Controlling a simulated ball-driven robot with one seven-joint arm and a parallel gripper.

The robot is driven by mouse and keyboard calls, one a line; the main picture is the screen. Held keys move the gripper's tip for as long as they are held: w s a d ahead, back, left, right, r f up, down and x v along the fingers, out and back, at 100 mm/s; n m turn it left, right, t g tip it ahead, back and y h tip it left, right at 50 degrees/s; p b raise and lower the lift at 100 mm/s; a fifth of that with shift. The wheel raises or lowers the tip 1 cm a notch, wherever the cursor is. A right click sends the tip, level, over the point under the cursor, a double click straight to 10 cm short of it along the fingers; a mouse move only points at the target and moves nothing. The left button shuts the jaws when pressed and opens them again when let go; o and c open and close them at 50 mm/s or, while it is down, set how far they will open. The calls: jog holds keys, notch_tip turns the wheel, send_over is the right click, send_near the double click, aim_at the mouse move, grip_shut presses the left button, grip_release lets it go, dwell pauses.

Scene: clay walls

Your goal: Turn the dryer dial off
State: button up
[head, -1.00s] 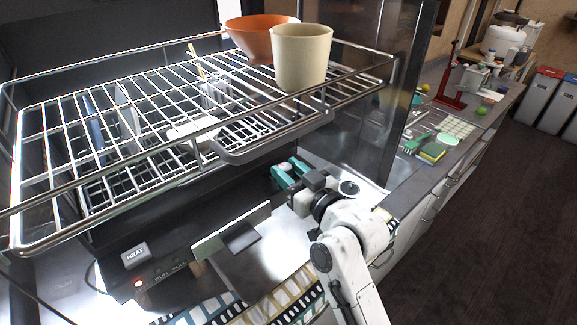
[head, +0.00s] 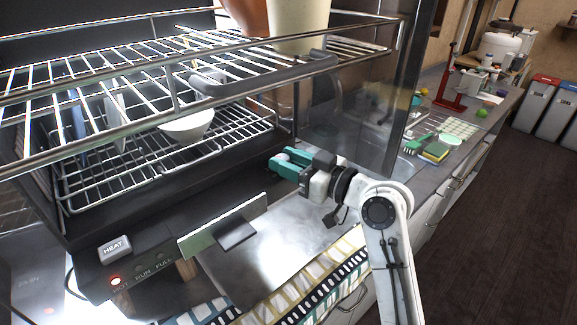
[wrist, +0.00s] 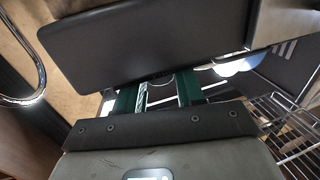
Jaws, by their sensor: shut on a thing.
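The dish dryer is a dark housing (head: 90,225) with wire racks above. Its front shows a raised grey block marked HEAT (head: 115,249), a lit red lamp (head: 115,281) and small lettering beside it. My gripper (head: 279,161), with teal fingers, is at the right end of the dryer, well away from the HEAT block. A small pale thing shows between its fingers, and it seems shut on that; I cannot tell whether this is the dial. In the wrist view the fingers (wrist: 160,92) run behind a dark rounded slab (wrist: 150,40), which hides their tips.
The upper wire rack (head: 110,85) holds an orange bowl (head: 245,15) and a cream cup (head: 298,24). A white bowl (head: 187,126) sits on the lower rack. A patterned cloth (head: 300,290) lies in front; the floor at right is clear.

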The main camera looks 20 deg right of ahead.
jog(key=shift+f, duration=0.1)
jog(key=o, duration=1)
jog(key=r, duration=0.4)
jog(key=shift+s, duration=0.25)
jog(key=s+r+p, duration=0.3)
jog(key=s+p, duration=0.1)
jog(key=s+r+p, duration=0.3)
jog(key=s, duration=0.2)
jog(key=s+r+p, duration=0.3)
jog(key=s+p, duration=0.1)
jog(key=shift+s+r+p, duration=0.15)
jog(key=shift+p, duration=0.15)
